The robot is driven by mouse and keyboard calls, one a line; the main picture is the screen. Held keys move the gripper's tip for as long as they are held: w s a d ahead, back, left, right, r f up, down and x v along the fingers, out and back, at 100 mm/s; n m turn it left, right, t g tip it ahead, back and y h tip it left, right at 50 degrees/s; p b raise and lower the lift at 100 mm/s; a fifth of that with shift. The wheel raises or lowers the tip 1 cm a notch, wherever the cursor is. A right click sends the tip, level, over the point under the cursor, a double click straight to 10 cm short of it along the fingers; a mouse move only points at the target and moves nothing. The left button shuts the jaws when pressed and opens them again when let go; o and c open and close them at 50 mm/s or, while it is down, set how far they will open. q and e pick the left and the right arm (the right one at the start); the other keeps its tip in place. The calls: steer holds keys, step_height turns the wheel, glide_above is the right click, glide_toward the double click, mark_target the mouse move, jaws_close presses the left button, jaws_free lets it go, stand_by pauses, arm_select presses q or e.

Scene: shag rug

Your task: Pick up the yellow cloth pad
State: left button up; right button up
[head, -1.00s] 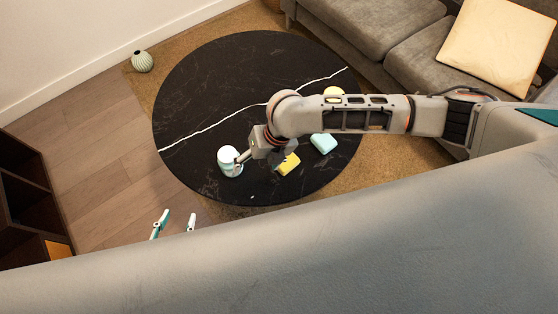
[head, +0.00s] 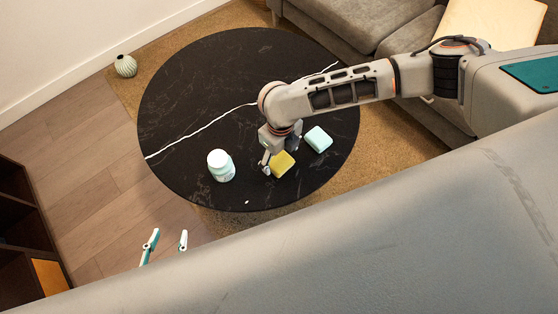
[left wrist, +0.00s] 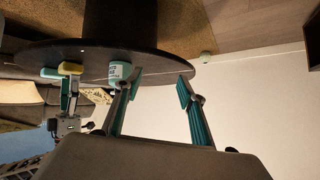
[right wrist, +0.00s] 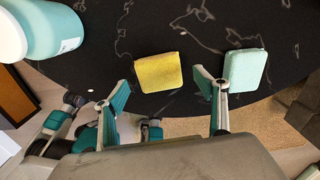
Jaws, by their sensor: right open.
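The yellow cloth pad (head: 282,163) lies on the black round table (head: 205,90), near its front edge. In the right wrist view the pad (right wrist: 158,72) lies ahead of and between the spread fingers of my right gripper (right wrist: 167,95). The right gripper (head: 268,162) is open and empty, just left of and above the pad in the head view, apart from it as far as I can see. My left gripper (head: 165,245) is open and empty, below the table's front-left edge in the head view. Its fingers stand apart in the left wrist view (left wrist: 157,85).
A mint pad (head: 318,139) lies right of the yellow pad. A grey sofa (head: 340,35) is behind the table. A ribbed vase (head: 125,66) stands at the far left.

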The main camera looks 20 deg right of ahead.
mark_target(280, 163)
steer(key=shift+s+f, duration=0.2)
steer(key=shift+f, duration=0.9)
steer(key=shift+w+f, duration=0.1)
steer(key=shift+f, duration=0.2)
steer(key=shift+w+r, duration=0.1)
steer(key=shift+c, duration=0.9)
steer(key=c, duration=1)
arm_select(q)
steer(key=shift+w+d+r, duration=0.1)
steer(key=shift+w+d, duration=0.05)
steer(key=shift+w, duration=0.25)
arm_select(e)
steer(key=shift+c, duration=0.2)
